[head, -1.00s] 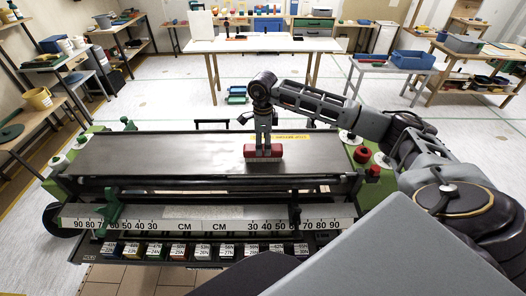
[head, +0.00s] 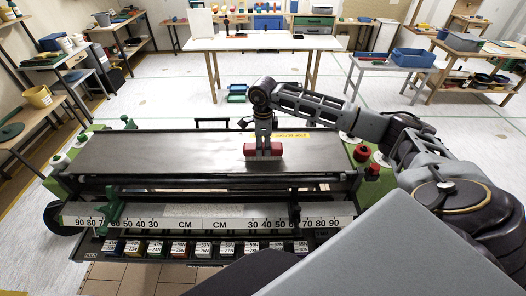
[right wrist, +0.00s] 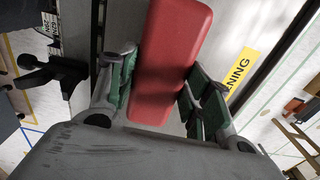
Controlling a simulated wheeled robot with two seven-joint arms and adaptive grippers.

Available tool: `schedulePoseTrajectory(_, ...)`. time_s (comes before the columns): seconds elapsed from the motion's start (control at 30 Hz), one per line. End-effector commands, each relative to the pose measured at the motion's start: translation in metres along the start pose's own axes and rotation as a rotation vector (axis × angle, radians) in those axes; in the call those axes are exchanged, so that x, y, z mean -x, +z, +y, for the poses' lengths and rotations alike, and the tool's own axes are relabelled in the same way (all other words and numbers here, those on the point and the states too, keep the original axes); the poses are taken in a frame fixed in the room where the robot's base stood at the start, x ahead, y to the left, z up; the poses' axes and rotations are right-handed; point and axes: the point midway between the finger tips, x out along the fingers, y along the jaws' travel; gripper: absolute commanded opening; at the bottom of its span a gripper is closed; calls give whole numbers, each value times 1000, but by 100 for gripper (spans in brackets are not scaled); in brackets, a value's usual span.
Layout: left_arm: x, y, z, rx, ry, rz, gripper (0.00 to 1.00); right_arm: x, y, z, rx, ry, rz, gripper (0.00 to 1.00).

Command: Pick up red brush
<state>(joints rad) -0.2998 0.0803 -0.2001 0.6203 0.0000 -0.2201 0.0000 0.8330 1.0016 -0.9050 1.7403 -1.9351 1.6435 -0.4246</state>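The red brush (head: 263,149) is a red block lying on the grey flat bed of the pasting machine, right of the bed's middle. My right gripper (head: 263,141) points down over it from above. In the right wrist view the red brush (right wrist: 168,65) lies at a slant between the two green-padded fingers of the right gripper (right wrist: 158,95). One finger is on each side, close against the brush. Whether both pads press on it cannot be made out. My left gripper is not in view.
The pasting machine bed (head: 150,155) is clear left of the brush. A roller bar and a centimetre scale (head: 185,223) run along its front. A red knob (head: 361,153) stands at its right end. A white table (head: 265,44) stands behind, with open floor between.

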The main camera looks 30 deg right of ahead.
Motion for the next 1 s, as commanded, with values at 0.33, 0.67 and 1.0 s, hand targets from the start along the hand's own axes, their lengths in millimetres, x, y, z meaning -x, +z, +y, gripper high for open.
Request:
schedulePoseTrajectory(0.33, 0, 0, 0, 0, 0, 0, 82, 0, 0, 0, 0, 0, -1, 22)
schedulePoseTrajectory(0.67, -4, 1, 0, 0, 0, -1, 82, 17, 0, -1, 0, -3, -2, 22)
schedulePoseTrajectory(1.0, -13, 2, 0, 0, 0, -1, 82, 64, 1, -1, 0, -3, -2, 22)
